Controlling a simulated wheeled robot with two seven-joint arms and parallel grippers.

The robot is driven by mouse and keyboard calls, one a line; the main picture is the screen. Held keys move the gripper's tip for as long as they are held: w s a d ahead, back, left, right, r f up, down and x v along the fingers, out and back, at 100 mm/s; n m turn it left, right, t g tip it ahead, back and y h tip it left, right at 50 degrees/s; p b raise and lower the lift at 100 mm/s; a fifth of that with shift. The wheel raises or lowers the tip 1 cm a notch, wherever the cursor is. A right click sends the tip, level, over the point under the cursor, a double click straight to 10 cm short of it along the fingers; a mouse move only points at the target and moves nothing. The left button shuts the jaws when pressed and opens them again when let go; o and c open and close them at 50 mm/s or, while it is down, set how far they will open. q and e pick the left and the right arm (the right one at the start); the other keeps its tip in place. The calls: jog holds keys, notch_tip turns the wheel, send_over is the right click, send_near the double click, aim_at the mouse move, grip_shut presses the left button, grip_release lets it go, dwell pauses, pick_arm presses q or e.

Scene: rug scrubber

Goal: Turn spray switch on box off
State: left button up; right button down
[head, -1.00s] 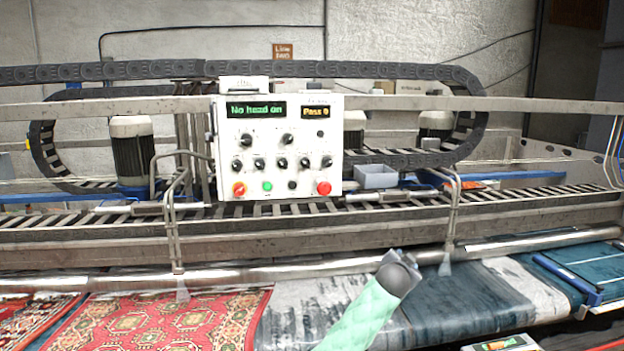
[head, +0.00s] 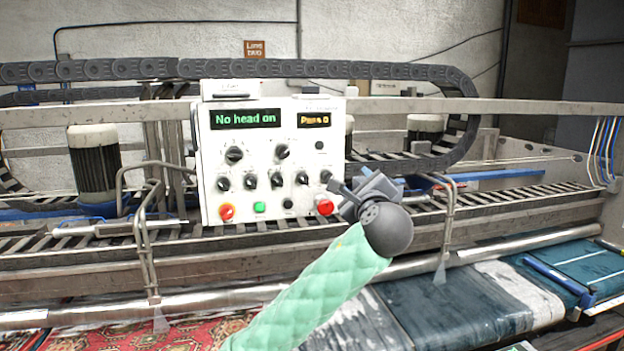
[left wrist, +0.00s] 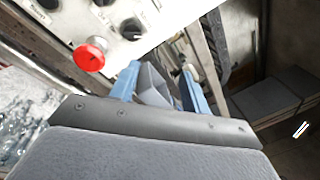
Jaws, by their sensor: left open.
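The white control box (head: 259,148) stands on the machine frame left of centre in the head view, with two lit displays reading "No head on" and "Pass 0". I cannot read which knob is the spray switch. My left gripper (head: 352,188) is open at the box's lower right corner. In the left wrist view its blue fingers (left wrist: 158,88) are apart, with the red button (left wrist: 90,54) to their left. My right gripper is out of view.
A grey bin (left wrist: 154,86) shows beyond the fingers in the left wrist view. A bent metal pipe (head: 150,235) rises in front of the box's left side. A cable chain (head: 330,69) runs above and behind. A red patterned rug (head: 205,330) lies below.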

aim_at(328, 178)
pick_arm(q)
jog(key=w+a+m+y+p, duration=0.1)
jog(key=m, duration=0.1)
jog(key=w+a+m+g+p, duration=0.1)
jog(key=w+a+m, duration=0.1)
jog(key=w+a+f+m+y+p, duration=0.1)
jog(key=w+a+m+p, duration=0.1)
jog(key=m, duration=0.1)
jog(key=shift+w+a+g+y, duration=0.2)
jog(key=shift+w+g+y, duration=0.05)
jog(key=shift+g+y, duration=0.05)
jog(key=shift+w+a+f, duration=0.1)
jog(key=shift+w+f, duration=0.05)
jog(key=shift+w, duration=0.3)
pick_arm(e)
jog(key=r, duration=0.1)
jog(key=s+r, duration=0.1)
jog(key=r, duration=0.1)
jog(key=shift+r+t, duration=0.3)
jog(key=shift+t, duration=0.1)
pick_arm(q)
jog(key=c, duration=1)
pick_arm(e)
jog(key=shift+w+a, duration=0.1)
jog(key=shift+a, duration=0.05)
